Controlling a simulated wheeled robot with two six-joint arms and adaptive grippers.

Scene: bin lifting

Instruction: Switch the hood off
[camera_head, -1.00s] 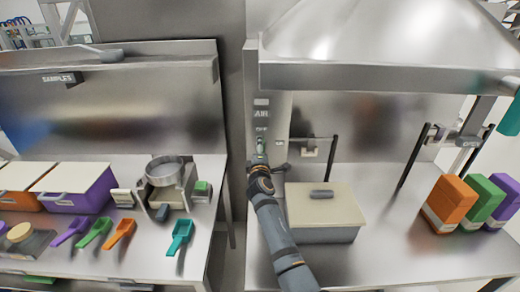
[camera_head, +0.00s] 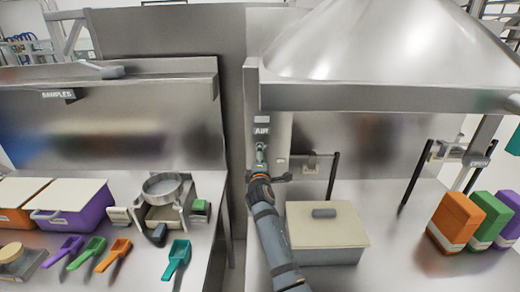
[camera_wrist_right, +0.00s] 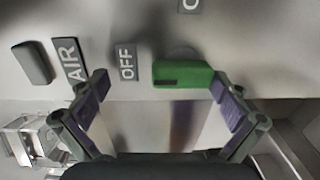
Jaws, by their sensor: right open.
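A green hood switch (camera_wrist_right: 182,73) sits on the metal panel under the hood in the right wrist view. An OFF label (camera_wrist_right: 126,62) lies left of it, with an AIR label (camera_wrist_right: 70,60) farther left. The AIR label (camera_head: 261,131) also shows in the head view. My right gripper (camera_wrist_right: 160,88) is open, its two fingers spread on either side of the switch; I cannot tell whether they touch anything. In the head view my right gripper (camera_head: 262,168) covers the area below the AIR label. My left gripper is not in view.
The steel hood (camera_head: 390,97) overhangs the right bench. A lidded grey box (camera_head: 325,248) stands beside my right arm. Orange, green and purple boxes are at the right. The left bench holds several coloured scoops, a sieve (camera_head: 162,187) and a purple bin (camera_head: 75,212).

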